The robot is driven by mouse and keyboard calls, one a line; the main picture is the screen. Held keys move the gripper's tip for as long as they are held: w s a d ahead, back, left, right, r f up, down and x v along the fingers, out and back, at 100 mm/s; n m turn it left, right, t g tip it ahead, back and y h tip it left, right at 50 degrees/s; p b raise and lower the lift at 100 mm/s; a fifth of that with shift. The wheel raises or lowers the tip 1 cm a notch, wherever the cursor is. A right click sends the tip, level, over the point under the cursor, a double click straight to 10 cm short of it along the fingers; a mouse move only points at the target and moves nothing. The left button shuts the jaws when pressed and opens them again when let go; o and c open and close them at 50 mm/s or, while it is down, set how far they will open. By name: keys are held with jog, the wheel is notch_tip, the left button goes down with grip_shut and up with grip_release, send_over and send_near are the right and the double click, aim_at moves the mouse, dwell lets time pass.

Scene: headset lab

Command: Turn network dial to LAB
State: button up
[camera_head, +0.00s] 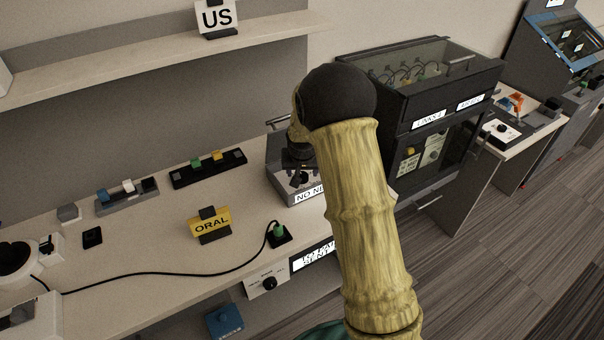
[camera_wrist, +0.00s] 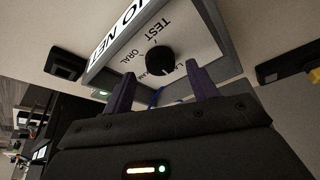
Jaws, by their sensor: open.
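The network dial is a round black knob (camera_wrist: 160,61) on a light panel in the wrist view. Printed words surround it: TEST, ORAL and two partly hidden ones, one starting "LA" and one ending "AM". My gripper (camera_wrist: 160,88) has two purple fingers spread apart, one on each side below the knob; contact cannot be told. In the head view the grey box with the NO NET sign (camera_head: 309,195) is partly hidden by my arm, with my gripper (camera_head: 299,172) over it.
A second dial (camera_head: 268,283) is on the bench front. A dark glass-topped cabinet (camera_head: 420,90) stands to the right.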

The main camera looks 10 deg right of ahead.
aim_at(302, 177)
jog(key=shift+x, duration=1.25)
jog(key=shift+a, duration=0.1)
jog(key=c, duration=1)
jog(key=shift+o, duration=0.2)
jog(key=shift+w+n+y, duration=0.1)
jog(key=shift+n+y, duration=0.2)
jog(key=shift+n, duration=0.5)
jog(key=o, duration=1)
jog(key=shift+c, duration=0.2)
jog(key=shift+r, duration=0.1)
